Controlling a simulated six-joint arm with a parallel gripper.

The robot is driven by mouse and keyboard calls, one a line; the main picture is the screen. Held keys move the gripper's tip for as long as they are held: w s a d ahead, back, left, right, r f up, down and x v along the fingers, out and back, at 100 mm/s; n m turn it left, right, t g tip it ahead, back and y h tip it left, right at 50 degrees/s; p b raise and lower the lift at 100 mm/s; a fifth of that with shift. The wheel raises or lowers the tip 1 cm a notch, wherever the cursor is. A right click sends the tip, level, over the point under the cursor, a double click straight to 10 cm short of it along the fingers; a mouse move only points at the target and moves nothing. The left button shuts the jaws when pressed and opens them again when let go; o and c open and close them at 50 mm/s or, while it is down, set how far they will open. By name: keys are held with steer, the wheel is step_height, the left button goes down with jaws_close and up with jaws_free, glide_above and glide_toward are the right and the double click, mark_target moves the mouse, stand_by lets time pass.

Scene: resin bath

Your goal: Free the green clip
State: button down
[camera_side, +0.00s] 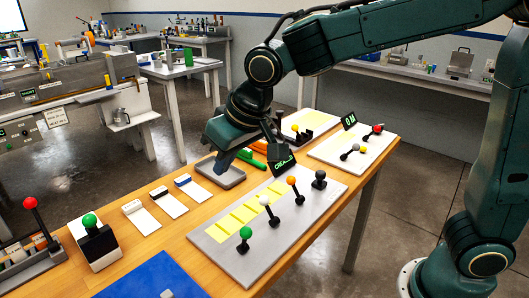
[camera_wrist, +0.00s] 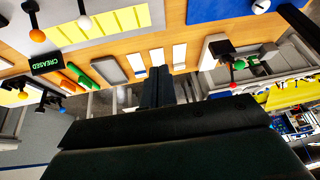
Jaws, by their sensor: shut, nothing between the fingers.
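A long green piece (camera_side: 250,158), which looks like the green clip, lies on the wooden bench behind the CREASED sign. In the wrist view the green piece (camera_wrist: 82,77) lies beside an orange piece (camera_wrist: 66,84); I cannot tell whether they touch or what holds the green one. In the wrist view my gripper's fingers (camera_wrist: 156,80) are together, apart from the green piece.
The CREASED sign (camera_side: 283,164) stands at a grey board (camera_side: 260,262) with several ball-topped levers. An ON sign (camera_side: 349,121) stands on another board farther back. White cards (camera_side: 146,217) and a green-knobbed box (camera_side: 96,243) stand to the left. A blue mat (camera_side: 150,280) lies in front.

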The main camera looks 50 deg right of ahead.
mark_target(245, 237)
steer(key=w+d+f+m+g, duration=0.2)
steer(key=w+d+f+g, duration=0.1)
steer(key=w+g, duration=0.1)
steer(key=shift+f+m+g+h, duration=0.15)
steer(key=shift+m+g+h, duration=0.2)
steer(key=shift+g, duration=0.45)
steer(key=shift+f, duration=0.1)
steer(key=s+a+f, duration=0.1)
steer(key=s+f, duration=0.3)
steer(key=f, duration=0.6)
steer(key=shift+f, duration=0.25)
steer(key=shift+s, duration=0.1)
steer(key=shift+s, duration=0.2)
